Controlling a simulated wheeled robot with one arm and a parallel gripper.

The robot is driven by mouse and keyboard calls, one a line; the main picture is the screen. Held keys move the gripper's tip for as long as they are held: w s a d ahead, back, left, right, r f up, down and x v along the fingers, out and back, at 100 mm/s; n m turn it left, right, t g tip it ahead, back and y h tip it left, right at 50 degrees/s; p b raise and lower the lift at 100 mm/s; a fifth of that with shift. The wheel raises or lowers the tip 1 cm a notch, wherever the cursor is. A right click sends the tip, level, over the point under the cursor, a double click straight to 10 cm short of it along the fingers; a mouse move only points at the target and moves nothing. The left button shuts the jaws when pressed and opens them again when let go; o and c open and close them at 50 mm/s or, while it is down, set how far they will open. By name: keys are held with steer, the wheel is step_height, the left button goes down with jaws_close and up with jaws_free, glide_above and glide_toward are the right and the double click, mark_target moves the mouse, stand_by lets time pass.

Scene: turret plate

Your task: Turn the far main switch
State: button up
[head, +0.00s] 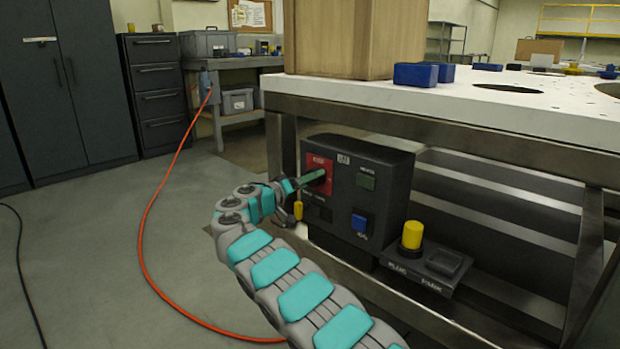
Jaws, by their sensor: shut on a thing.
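The main switch sits on a red plate (327,165) at the upper left of the front of a black control box (365,157) under the white table. My arm reaches up from the bottom of the head view. My gripper (317,176) is at the red plate, with its slim green end against the switch. It is shut on the switch, whose handle is mostly hidden behind the fingers, so its turn angle cannot be told.
A yellow knob (412,235) stands on a low black panel to the right. The table edge (470,125) overhangs the box. An orange hose (150,210) crosses the open floor at left.

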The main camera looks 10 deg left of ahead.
steer(key=n+p, duration=0.6)
steer(key=n, duration=0.5)
steer(key=shift+r, duration=0.1)
steer(key=shift+n, duration=0.3)
stand_by(0.3)
steer(key=o, duration=1.3)
steer(key=shift+o, duration=0.2)
steer(key=v, duration=0.7)
steer(key=shift+s+a+b, duration=0.25)
steer(key=shift+s+b, duration=0.05)
steer(key=shift+b, duration=0.05)
